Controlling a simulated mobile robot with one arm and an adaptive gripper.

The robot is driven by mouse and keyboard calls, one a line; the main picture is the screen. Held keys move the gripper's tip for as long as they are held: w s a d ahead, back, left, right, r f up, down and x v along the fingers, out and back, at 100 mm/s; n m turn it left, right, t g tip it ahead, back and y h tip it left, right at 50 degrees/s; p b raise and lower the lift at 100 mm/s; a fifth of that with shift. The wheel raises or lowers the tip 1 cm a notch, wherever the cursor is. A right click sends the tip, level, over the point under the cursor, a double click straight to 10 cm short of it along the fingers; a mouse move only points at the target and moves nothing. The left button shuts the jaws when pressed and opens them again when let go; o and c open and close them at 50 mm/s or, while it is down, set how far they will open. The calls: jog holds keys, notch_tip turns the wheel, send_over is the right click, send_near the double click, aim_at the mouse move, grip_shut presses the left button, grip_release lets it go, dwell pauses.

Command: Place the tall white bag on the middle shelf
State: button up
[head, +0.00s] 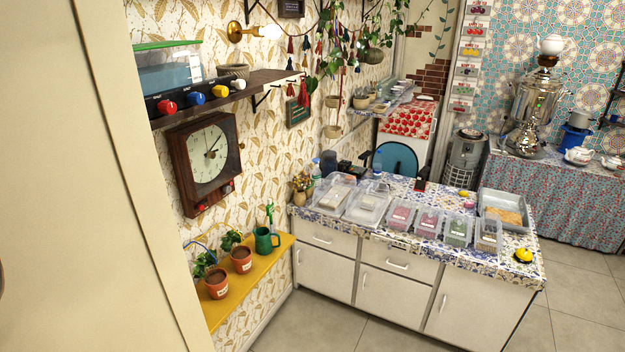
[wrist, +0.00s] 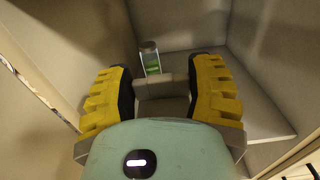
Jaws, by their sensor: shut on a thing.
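My gripper (wrist: 164,72) shows in the wrist view, its two yellow fingers with dark pads apart around a pale, blocky thing (wrist: 163,88). The thing fills the gap between the pads and looks like the top of the tall white bag, seen nearly end on; its lower part is hidden by my gripper. The gripper is inside a beige, dim cabinet or shelf space. A shelf surface (wrist: 255,110) shows to the right of the fingers. Neither the gripper nor the bag shows in the head view, and I cannot tell which shelf level this is.
A small container with a green label (wrist: 151,60) stands just beyond the fingertips. Beige walls close in at the left and back. In the head view, a large cream panel (head: 75,180) fills the left side; a counter (head: 330,235) with plastic tubs stands beyond open floor.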

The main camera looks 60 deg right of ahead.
jog(key=w+a+p, duration=0.1)
jog(key=w+p, duration=0.3)
jog(key=w, duration=0.4)
notch_tip(320, 180, down, 7)
jog(key=w+b, duration=0.1)
jog(key=shift+w+a+b, duration=0.15)
jog(key=shift+w+b, duration=0.15)
jog(key=shift+b, duration=0.1)
jog(key=shift+r, duration=0.1)
jog(key=o, duration=1.3)
